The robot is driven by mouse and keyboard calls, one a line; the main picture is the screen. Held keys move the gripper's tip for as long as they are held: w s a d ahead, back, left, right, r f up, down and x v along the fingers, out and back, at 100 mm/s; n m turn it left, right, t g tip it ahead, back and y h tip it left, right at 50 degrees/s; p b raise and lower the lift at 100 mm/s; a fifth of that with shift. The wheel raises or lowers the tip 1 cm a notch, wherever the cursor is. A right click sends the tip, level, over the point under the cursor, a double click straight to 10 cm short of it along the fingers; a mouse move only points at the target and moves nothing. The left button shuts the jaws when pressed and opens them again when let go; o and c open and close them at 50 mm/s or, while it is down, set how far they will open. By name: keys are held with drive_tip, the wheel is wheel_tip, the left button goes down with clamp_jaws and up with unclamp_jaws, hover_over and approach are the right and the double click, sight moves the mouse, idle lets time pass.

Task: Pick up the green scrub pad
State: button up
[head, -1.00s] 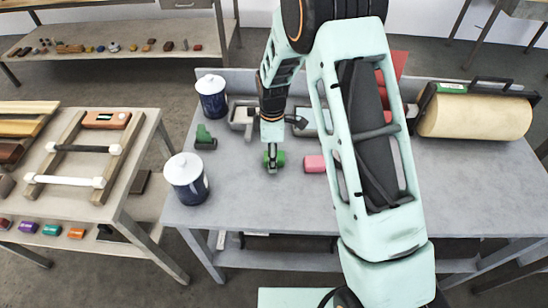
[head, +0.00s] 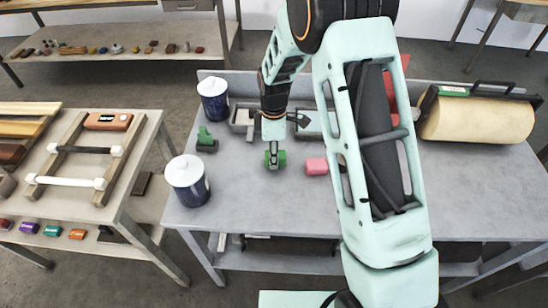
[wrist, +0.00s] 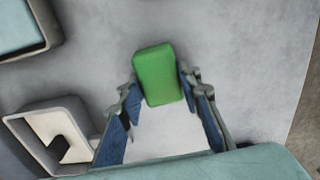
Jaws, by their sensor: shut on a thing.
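The green scrub pad (head: 281,158) is at the middle of the grey workbench (head: 240,187), under my gripper (head: 273,163). In the wrist view the green scrub pad (wrist: 157,75) is a rounded block between the tips of my gripper (wrist: 160,84), with a finger against each side. The gripper is shut on it. Its far part sticks out past the fingertips. In the head view the fingers hide part of the pad, and I cannot tell whether it touches the bench.
A pink block (head: 316,166) lies just right of the pad. A green object (head: 206,140) and two lidded dark-blue canisters (head: 188,180) (head: 213,99) stand to the left. Grey trays (head: 240,115) are behind. A large beige roll (head: 478,118) is at right. The bench front is clear.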

drive_tip(key=s+d+r+b, duration=0.2)
drive_tip(key=s+d+r, duration=0.5)
drive_tip(key=s+r, duration=0.4)
drive_tip(key=shift+s+d+r, duration=0.25)
drive_tip(key=shift+s, duration=0.2)
drive_tip(key=shift+o, duration=1.2)
drive_tip(key=c, duration=0.3)
